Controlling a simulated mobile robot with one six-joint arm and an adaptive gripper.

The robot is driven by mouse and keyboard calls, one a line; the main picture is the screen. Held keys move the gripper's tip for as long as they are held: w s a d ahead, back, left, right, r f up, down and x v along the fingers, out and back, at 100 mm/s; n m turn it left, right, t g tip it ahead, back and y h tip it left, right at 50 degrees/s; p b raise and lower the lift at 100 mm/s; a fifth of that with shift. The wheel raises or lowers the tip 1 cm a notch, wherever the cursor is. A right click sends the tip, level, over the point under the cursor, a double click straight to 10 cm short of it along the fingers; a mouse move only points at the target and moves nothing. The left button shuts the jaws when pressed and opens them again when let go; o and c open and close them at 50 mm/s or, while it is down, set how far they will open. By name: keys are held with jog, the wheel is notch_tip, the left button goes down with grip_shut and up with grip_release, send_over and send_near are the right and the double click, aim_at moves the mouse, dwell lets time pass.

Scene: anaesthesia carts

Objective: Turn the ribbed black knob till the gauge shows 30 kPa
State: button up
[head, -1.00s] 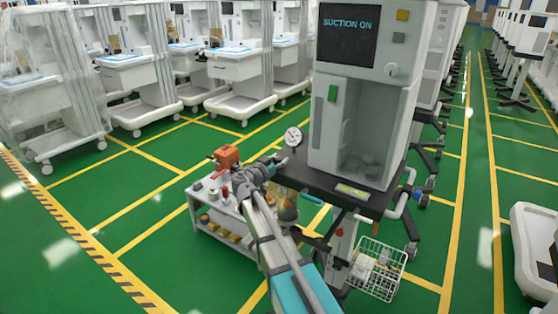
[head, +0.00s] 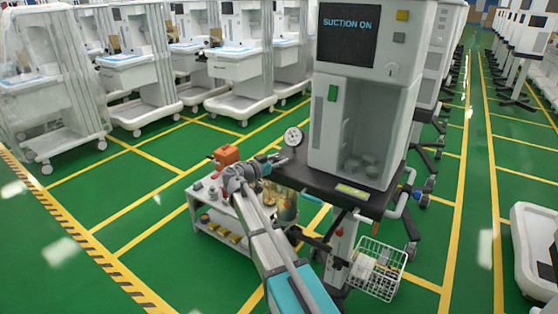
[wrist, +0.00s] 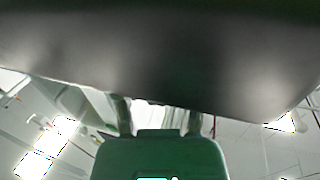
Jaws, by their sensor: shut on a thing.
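The round white gauge (head: 293,136) stands at the left edge of the black worktop; its needle is too small to read. My gripper (head: 281,158) is just below the gauge, with its fingers pointing right. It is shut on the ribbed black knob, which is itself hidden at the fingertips. In the wrist view my gripper (wrist: 160,118) reaches up from its green body. A large dark surface, which I cannot identify, covers the top of that view and hides the fingertips.
The tall cart (head: 364,110) has a screen (head: 347,34) reading "SUCTION ON" and a black worktop (head: 318,181). A low white trolley (head: 222,232) with small items and an orange object (head: 226,155) stand close to my arm. A wire basket (head: 378,268) hangs front right. Green floor is clear at left.

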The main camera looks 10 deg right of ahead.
jog(key=o, duration=1.2)
jog(key=shift+c, duration=0.2)
jog(key=v, duration=1.2)
jog(key=shift+d+f, duration=0.1)
